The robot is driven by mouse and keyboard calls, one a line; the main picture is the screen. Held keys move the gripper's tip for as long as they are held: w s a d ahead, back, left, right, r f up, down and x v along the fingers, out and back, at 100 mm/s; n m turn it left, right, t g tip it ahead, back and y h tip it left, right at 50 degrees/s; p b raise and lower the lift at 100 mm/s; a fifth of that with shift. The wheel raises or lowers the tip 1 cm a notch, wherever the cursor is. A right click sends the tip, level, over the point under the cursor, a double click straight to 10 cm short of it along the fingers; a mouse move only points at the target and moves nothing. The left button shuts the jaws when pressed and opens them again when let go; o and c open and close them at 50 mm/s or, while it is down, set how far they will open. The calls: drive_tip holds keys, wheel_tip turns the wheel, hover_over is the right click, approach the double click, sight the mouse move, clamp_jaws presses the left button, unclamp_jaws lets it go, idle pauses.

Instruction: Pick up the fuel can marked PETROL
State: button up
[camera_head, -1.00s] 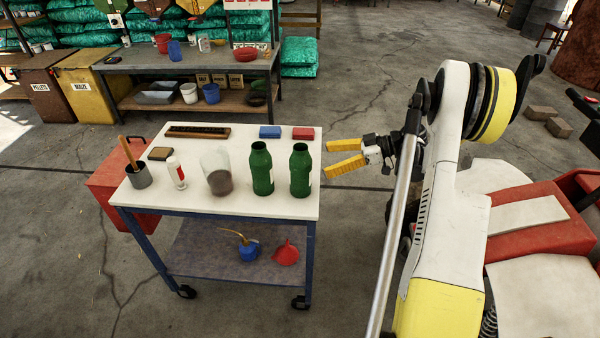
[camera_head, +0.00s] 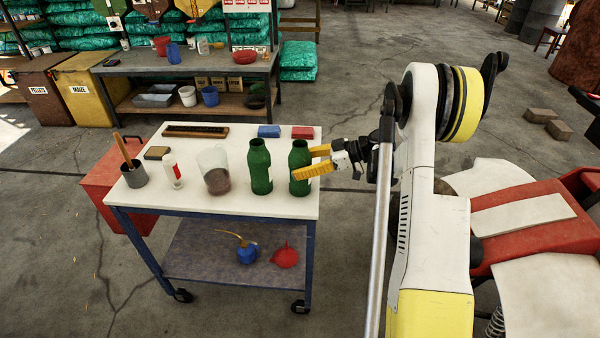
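Two green bottle-shaped cans stand upright on the white top of the trolley (camera_head: 235,207): a left one (camera_head: 260,170) and a right one (camera_head: 299,160). I can read no PETROL marking on either from here. My gripper (camera_head: 316,161) reaches in from the right with its two yellow fingers apart. The nearer finger overlaps the front of the right can's body in the picture, and the farther finger ends at its right edge by the neck. I cannot tell whether either finger touches it. Nothing is held.
Left of the cans stand a clear jug (camera_head: 214,170), a white bottle (camera_head: 173,171) and a grey pot (camera_head: 135,174). Blue (camera_head: 269,131) and red (camera_head: 302,132) blocks and a brush (camera_head: 196,131) lie behind. A red box (camera_head: 108,180) is beyond the trolley's left side.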

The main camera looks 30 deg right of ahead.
sight(300, 153)
drive_tip(key=c, duration=0.8)
drive_tip(key=shift+o, duration=0.2)
drive_tip(key=shift+r, duration=0.1)
drive_tip(key=shift+r+p, duration=0.65)
drive_tip(key=shift+r, duration=0.45)
drive_tip(key=shift+r+p, duration=0.45)
drive_tip(key=shift+r, duration=0.5)
drive_tip(key=d+r+p, duration=0.3)
drive_tip(key=d+r, duration=0.3)
drive_tip(key=d, duration=0.5)
drive_tip(key=shift+d+r+p, duration=0.3)
drive_tip(key=shift+r+p, duration=0.05)
drive_tip(key=shift+p, duration=0.05)
drive_tip(key=shift+w, duration=0.1)
